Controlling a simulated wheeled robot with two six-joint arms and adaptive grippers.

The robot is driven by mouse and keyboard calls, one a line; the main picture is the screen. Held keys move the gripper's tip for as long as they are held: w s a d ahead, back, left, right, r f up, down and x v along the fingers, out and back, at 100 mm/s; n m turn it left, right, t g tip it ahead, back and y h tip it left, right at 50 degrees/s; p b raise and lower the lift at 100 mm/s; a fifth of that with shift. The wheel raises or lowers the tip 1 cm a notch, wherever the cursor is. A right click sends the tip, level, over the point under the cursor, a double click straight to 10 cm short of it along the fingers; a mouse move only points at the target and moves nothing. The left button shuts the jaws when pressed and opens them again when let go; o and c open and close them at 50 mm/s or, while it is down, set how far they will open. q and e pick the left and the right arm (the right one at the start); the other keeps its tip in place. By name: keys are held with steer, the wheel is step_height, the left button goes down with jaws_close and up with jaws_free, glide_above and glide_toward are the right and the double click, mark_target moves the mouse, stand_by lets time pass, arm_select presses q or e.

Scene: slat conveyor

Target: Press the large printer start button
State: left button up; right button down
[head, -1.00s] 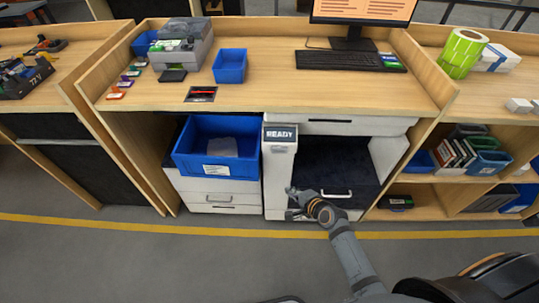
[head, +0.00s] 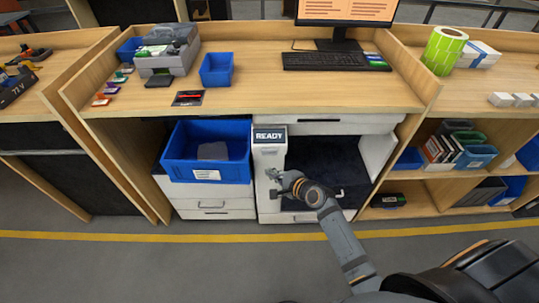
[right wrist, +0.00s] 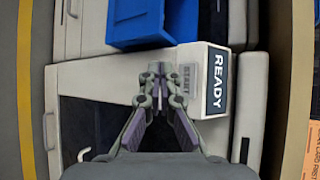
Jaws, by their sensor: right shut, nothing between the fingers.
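The large printer (head: 270,188) is a white machine under the bench with a dark open bay. Its READY display (head: 269,134) is on top of the left front column, and it also shows in the right wrist view (right wrist: 216,84). The start button (head: 269,151) is a light grey piece just below the display; in the right wrist view its START label (right wrist: 187,80) reads sideways. My right gripper (head: 272,177) is shut and empty, in front of the column and below the button. In the right wrist view its fingertips (right wrist: 157,70) are beside the button; contact cannot be told. My left gripper is not in view.
A blue bin (head: 207,170) sits on white drawers left of the printer. The wooden bench top (head: 250,98) overhangs the printer and carries a monitor, a keyboard (head: 334,60) and a small blue bin (head: 216,69). Open shelves stand at the right. The floor in front is clear.

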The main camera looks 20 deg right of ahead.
mark_target(270, 152)
steer(key=shift+w+d+b, duration=0.3)
steer(key=shift+w, duration=0.65)
steer(key=shift+w+d+b, duration=0.25)
steer(key=shift+w+b, duration=0.1)
steer(key=shift+w, duration=0.6)
steer(key=shift+w+d+b, duration=0.3)
steer(key=shift+w, duration=0.65)
steer(key=shift+w, duration=0.1)
steer(key=shift+w+d, duration=0.1)
steer(key=shift+w, duration=0.2)
